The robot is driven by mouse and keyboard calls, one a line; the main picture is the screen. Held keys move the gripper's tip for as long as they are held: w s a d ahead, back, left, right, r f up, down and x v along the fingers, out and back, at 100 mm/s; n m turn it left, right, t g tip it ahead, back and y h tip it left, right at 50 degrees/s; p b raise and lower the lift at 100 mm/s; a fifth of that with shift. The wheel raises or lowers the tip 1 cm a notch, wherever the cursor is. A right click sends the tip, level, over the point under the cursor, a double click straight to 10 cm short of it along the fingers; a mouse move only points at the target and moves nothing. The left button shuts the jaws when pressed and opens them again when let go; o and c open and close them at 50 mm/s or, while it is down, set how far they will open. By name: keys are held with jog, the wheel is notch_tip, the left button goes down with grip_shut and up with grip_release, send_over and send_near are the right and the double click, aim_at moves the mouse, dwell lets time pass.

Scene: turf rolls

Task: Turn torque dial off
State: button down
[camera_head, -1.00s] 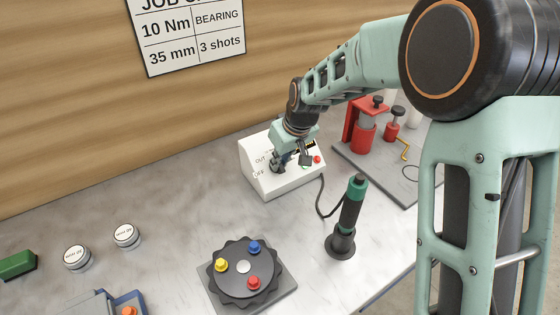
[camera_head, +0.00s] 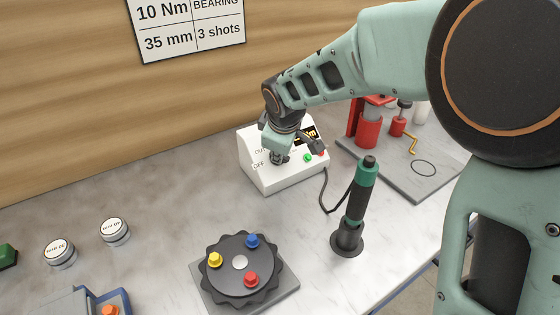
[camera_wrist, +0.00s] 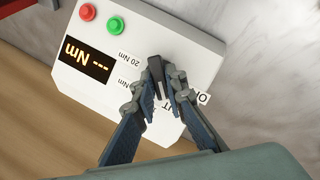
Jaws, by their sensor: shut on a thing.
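The white torque control box (camera_head: 290,178) stands on the bench near the wall, with my gripper (camera_head: 279,158) over its left part. In the wrist view the box (camera_wrist: 190,48) shows a dark display (camera_wrist: 87,62) reading "--- Nm". My gripper (camera_wrist: 163,92) is shut on the dark dial (camera_wrist: 156,70), whose upper end shows between the fingertips. The fingers hide much of the dial and other labels, so its exact setting is unclear.
A green-handled tool (camera_head: 355,205) stands right of the box, with a cable between them. A round dark fixture (camera_head: 240,280) with coloured knobs is in front. A red press (camera_head: 369,130) stands on a grey plate at back right. Two round tins (camera_head: 114,231) sit at left.

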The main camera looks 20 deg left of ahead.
jog(key=n+b, duration=0.1)
jog(key=n+t+b, duration=0.1)
jog(key=n+b, duration=0.1)
jog(key=n, duration=0.1)
jog(key=shift+s+f+b, duration=0.1)
jog(key=shift+f+b, duration=0.2)
jog(key=shift+b, duration=0.1)
jog(key=shift+s+d+n+t+y+b, duration=0.1)
jog(key=shift+n+t+y+b, duration=0.25)
jog(key=shift+n+b, duration=0.75)
jog(key=shift+n+t+y+b, duration=0.15)
jog(key=shift+n+t+b, duration=0.4)
jog(key=shift+n, duration=0.95)
jog(key=shift+r, duration=0.1)
jog(key=c, duration=2)
grip_release()
jog(key=shift+o, duration=0.2)
